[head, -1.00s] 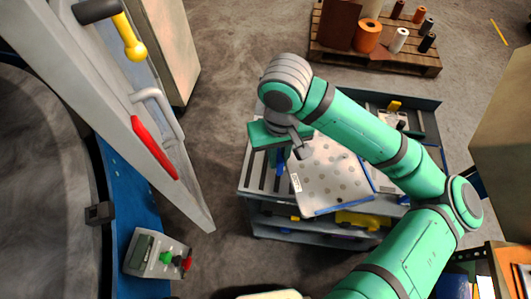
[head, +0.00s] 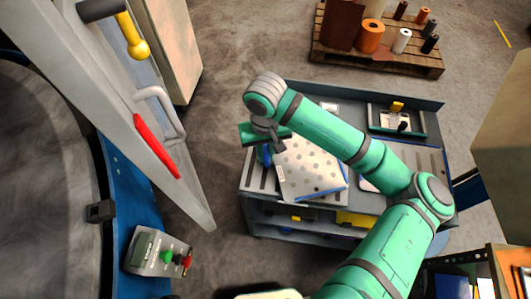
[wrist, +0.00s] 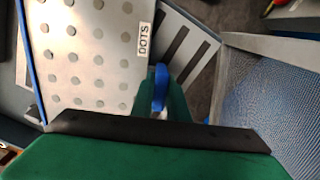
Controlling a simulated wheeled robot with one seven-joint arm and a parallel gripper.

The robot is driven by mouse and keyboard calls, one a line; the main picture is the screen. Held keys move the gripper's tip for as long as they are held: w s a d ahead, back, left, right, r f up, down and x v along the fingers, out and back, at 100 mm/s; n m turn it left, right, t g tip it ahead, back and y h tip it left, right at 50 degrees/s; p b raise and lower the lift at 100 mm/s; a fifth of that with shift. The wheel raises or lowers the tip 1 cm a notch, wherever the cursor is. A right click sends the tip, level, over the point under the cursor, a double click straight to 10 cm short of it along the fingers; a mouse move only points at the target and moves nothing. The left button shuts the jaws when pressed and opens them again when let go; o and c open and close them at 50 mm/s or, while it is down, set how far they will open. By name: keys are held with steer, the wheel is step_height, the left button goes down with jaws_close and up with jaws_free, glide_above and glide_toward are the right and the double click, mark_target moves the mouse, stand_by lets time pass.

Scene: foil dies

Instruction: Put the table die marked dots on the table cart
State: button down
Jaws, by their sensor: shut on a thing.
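The table die marked dots (head: 312,168) is a pale flat plate with rows of grey dots and a blue edge. Its DOTS label (wrist: 144,38) is readable in the wrist view. My gripper (head: 266,152) is shut on the die near its labelled edge; a blue piece (wrist: 160,88) shows at the grip. The die is over the left part of the grey table cart (head: 256,182), tilted relative to its slots. I cannot tell whether it touches the cart top. My arm hides part of the cart.
Another plate with a blue edge (head: 428,160) lies on the cart's right side, partly behind my arm. A tray (head: 398,120) with small things is at the cart's back right. A machine door (head: 110,110) stands left; a pallet (head: 400,62) with rolls is behind.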

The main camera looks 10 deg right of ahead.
steer(key=shift+s+f, duration=0.1)
steer(key=shift+f, duration=0.25)
steer(key=c, duration=1.7)
jaws_free()
steer(key=shift+c, duration=0.2)
step_height(320, 180, up, 12)
steer(key=shift+r, duration=0.1)
